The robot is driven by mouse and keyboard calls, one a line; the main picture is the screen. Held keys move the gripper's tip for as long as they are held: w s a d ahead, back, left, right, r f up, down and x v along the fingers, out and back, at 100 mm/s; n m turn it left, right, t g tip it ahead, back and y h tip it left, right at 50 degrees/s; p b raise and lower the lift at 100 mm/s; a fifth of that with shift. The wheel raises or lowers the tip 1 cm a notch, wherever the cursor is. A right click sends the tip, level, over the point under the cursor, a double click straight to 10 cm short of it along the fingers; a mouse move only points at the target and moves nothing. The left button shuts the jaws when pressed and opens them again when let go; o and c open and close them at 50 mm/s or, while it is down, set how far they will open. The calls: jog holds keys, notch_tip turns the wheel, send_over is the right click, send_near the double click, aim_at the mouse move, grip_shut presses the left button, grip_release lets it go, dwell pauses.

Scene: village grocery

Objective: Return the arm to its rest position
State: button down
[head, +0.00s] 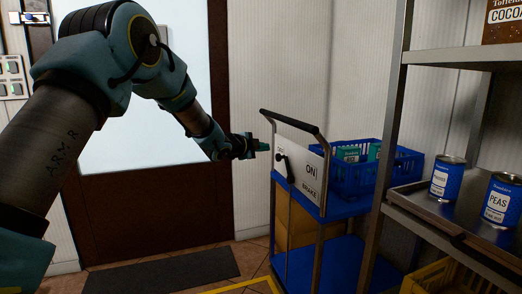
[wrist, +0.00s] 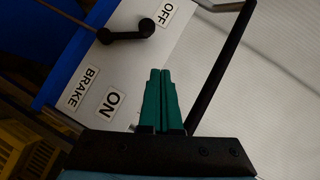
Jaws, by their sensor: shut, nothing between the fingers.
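My arm reaches from the left across the head view, bent at a high elbow and sloping down to the right. My gripper (head: 264,147) is at its end, level with the upper part of the cart's brake panel and close to it. In the wrist view my gripper's green fingers (wrist: 160,74) are together, with nothing between them. Behind them is the white brake panel (wrist: 128,72) with OFF, ON and BRAKE labels. A dark brake lever (wrist: 127,37) is on the panel, apart from the fingers; its knob is near OFF in this view.
The blue cart (head: 342,210) has a black handle (head: 292,122) and carries a blue crate (head: 398,178). Behind are a door (head: 140,125) and a dark mat (head: 160,272). Floor left of the cart is clear.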

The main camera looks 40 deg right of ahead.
jog(key=shift+v, duration=0.8)
jog(key=shift+w, duration=0.1)
jog(key=w+a+f+n+t+y, duration=0.1)
jog(key=w+a+n+t+y, duration=0.25)
jog(key=a, duration=0.65)
jog(key=w+a+f+n+t+y, duration=0.1)
jog(key=w+a+f+n+y, duration=0.1)
jog(key=w+a+n, duration=0.65)
jog(key=s+a+f+n+y, duration=0.1)
jog(key=a+f+n+y, duration=0.1)
jog(key=a, duration=0.8)
jog(key=s+a+f+n+y, duration=0.1)
jog(key=a+n+y, duration=0.15)
jog(key=a, duration=0.75)
jog(key=s+a+f+n+g+y, duration=0.25)
jog(key=s+a+n, duration=0.35)
jog(key=s+a, duration=0.5)
jog(key=s+a+f+n+g+y, duration=0.25)
jog(key=s+a+n+g, duration=0.2)
jog(key=s+a, duration=0.7)
notch_tip(320, 180, up, 14)
jog(key=w+a+n+p, duration=0.1)
jog(key=p, duration=1.3)
jog(key=shift+w+a+f+t+h, duration=0.15)
jog(key=shift+w+a+t+h, duration=0.15)
jog(key=shift+a+t, duration=0.1)
